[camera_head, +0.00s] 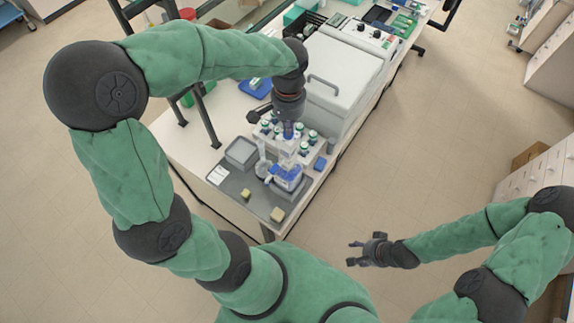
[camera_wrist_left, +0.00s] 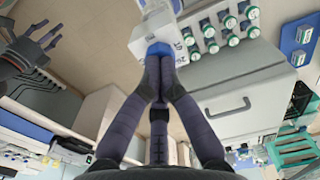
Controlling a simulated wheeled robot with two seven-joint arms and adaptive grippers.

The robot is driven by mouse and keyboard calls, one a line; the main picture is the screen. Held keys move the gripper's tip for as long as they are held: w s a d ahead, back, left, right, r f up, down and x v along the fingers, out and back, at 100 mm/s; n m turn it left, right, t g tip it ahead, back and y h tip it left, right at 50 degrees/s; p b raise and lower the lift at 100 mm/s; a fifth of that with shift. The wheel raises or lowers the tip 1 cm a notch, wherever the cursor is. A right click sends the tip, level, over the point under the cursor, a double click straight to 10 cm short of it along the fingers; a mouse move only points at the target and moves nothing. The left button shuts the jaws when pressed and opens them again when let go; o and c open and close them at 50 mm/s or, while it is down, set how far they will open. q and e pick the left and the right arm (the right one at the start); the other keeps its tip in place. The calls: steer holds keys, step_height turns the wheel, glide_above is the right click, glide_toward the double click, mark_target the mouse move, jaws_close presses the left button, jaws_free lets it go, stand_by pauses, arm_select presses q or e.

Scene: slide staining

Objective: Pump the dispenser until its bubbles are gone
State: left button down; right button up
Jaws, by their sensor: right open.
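The dispenser (camera_head: 288,178) stands upright at the near end of the bench, with a blue lower part, a clear upper cylinder and a blue top. Its blue top (camera_wrist_left: 160,48) shows directly beyond my left fingertips in the left wrist view. My left gripper (camera_head: 287,128) is above the dispenser, pointing down. Its fingers (camera_wrist_left: 160,62) are together and narrower than the blue top; they appear to be at or on it, but contact is not clear. My right gripper (camera_head: 357,253) is open and empty, off the bench to the right. Bubbles are too small to make out.
A rack of green-capped bottles (camera_head: 309,134) stands close behind the dispenser. A large white machine (camera_head: 342,75) lies behind that. Floor around my right gripper is clear.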

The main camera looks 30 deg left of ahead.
arm_select(q)
steer(key=shift+f+b, duration=0.85)
steer(key=shift+f, duration=0.5)
steer(key=shift+s+f, duration=0.1)
steer(key=shift+f, duration=0.05)
stand_by(0.3)
steer(key=shift+r+p, duration=2)
steer(key=shift+r, duration=0.9)
steer(key=shift+f, duration=0.3)
steer(key=shift+f+b, duration=2.05)
steer(key=shift+f, duration=0.55)
